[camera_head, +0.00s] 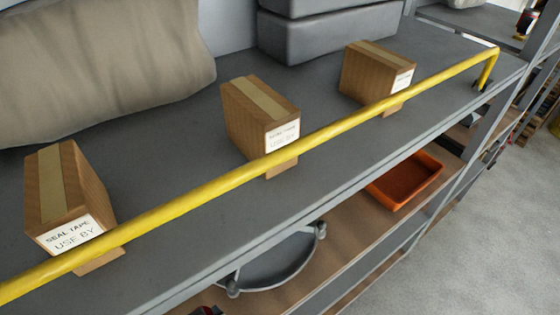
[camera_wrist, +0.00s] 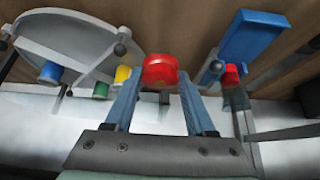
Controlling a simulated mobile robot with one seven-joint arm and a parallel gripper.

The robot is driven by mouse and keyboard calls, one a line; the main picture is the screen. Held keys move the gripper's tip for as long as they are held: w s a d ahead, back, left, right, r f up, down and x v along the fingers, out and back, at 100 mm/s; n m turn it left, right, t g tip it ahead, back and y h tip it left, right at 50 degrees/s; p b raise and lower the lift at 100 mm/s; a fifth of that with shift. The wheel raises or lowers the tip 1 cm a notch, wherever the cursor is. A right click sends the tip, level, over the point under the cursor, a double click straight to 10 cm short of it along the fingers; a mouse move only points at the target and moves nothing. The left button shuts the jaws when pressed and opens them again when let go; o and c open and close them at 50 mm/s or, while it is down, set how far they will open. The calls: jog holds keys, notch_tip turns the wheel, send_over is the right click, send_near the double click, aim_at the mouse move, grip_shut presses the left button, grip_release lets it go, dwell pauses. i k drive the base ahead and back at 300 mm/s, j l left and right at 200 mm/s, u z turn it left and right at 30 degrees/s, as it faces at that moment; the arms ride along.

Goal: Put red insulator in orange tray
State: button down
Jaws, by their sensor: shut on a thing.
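In the wrist view, my gripper (camera_wrist: 160,78) has two blue fingers closed on a red insulator (camera_wrist: 160,69), a rounded red piece held at the fingertips. Its lower part is hidden or in shadow between the fingers. The orange tray (camera_head: 432,178) shows in the head view on the lower wooden shelf, at the right, below the grey upper shelf's edge. Its visible floor looks empty, and its left part is hidden by that edge. My gripper is not clearly seen in the head view, so its distance from the tray cannot be told.
A yellow rail (camera_head: 200,190) runs along the upper shelf (camera_head: 190,230), before several cardboard boxes (camera_head: 262,115). A round grey stand (camera_head: 275,268) is on the lower shelf. The wrist view shows blue, green and yellow pieces (camera_wrist: 122,75), a blue bracket (camera_wrist: 250,37) and another red piece (camera_wrist: 231,75).

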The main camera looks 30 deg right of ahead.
aim_at(383, 184)
jog(key=l+z, duration=0.1)
jog(key=l, duration=0.6)
jog(key=i+l, duration=0.1)
jog(key=l, duration=0.65)
jog(key=l+z, duration=0.15)
jog(key=l, duration=0.55)
jog(key=i+l, duration=0.15)
jog(key=l, duration=0.55)
jog(key=z, duration=0.05)
